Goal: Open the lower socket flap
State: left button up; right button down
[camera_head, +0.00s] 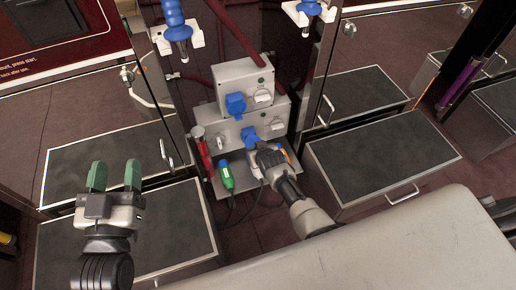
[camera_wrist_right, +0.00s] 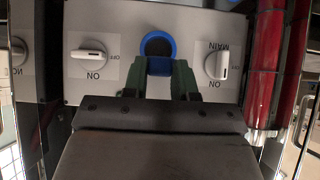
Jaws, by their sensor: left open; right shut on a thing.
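The lower socket flap (camera_head: 249,134) is blue, on the front of the lower grey socket box (camera_head: 275,121). My right gripper (camera_head: 257,147) is at it, with its fingers mostly hidden by the hand in the head view. In the right wrist view a blue ring (camera_wrist_right: 158,36) surrounds a dark round face, and a blue piece (camera_wrist_right: 160,66) lies between the fingertips of my right gripper (camera_wrist_right: 159,80). It is shut on that flap; how far the flap is swung is unclear. My left gripper (camera_head: 114,176) is open and empty, over the left drawer.
An upper grey box (camera_head: 229,87) with its own blue flap (camera_head: 236,104) stands directly above. Rotary switches (camera_wrist_right: 88,55) and (camera_wrist_right: 217,64) flank the socket. A green plug (camera_head: 226,176) hangs below left, near a red cylinder (camera_head: 204,152). Drawers (camera_head: 382,158) stand out on both sides.

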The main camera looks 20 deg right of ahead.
aim_at(253, 141)
jog(key=r+g+p, duration=0.1)
jog(key=g+p, duration=0.1)
jog(key=r+g+p, duration=0.1)
jog(key=r+p, duration=0.1)
jog(key=shift+w+g+p, duration=0.35)
jog(key=shift+w+g, duration=0.05)
jog(key=shift+w+r+g+p, duration=0.4)
jog(key=shift+w+r+p, duration=0.25)
jog(key=shift+r, duration=0.15)
jog(key=shift+w+r, duration=0.8)
jog(key=shift+r, duration=0.1)
pick_arm(q)
jog(key=s+a+f+g+y, duration=0.4)
jog(key=s+a+f+g, duration=0.2)
jog(key=s+f+g, duration=0.7)
jog(key=shift+n+g+y, duration=0.3)
jog(key=shift+n+g, duration=0.1)
jog(key=shift+g, duration=1.1)
pick_arm(e)
jog(key=shift+w+r, duration=0.5)
jog(key=shift+w, duration=0.4)
pick_arm(q)
jog(key=shift+b, duration=0.3)
pick_arm(e)
jog(key=shift+w+a, duration=0.1)
jog(key=shift+w, duration=0.05)
